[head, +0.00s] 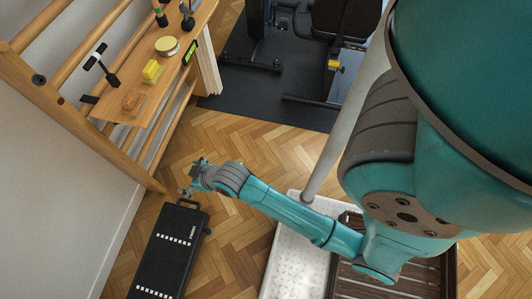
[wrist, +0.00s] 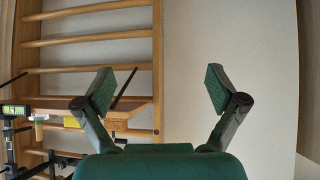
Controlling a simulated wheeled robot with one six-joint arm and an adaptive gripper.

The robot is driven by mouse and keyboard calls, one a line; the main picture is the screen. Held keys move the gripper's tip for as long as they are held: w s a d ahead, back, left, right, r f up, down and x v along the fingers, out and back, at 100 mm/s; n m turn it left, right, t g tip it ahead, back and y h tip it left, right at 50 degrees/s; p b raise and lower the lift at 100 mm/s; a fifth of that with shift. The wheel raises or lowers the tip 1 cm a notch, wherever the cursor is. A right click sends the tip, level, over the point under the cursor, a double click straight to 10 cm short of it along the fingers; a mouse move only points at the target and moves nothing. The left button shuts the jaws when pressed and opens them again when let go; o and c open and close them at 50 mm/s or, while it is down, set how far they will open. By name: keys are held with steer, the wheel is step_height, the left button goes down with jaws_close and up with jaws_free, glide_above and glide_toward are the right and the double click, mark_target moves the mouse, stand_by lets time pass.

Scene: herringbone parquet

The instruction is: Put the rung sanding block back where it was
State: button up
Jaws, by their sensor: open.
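My gripper (head: 190,178) is open and empty, out over the floor below and in front of the wooden shelf (head: 145,100).
The shelf also bears a round tin (head: 167,46), a green level (head: 190,52) and a black clamp-like tool (head: 104,64). Wall bars (head: 75,120) stand behind. A black case (head: 168,250) lies below my gripper; gym equipment stands on a dark mat (head: 255,100).

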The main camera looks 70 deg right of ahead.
steer(key=s+a+t, duration=0.1)
steer(key=s+a, duration=0.2)
steer(key=s, duration=0.6)
steer(key=s+a+r+t, duration=0.2)
steer(key=s+r, duration=0.6)
steer(key=s, duration=0.1)
steer(key=s+a+r+t+y, duration=0.1)
steer(key=s+a+r+t, duration=0.1)
steer(key=s+r, duration=0.6)
steer(key=shift+s+r+n, duration=0.15)
steer(key=shift+s+n, duration=0.25)
steer(key=shift+s, duration=0.85)
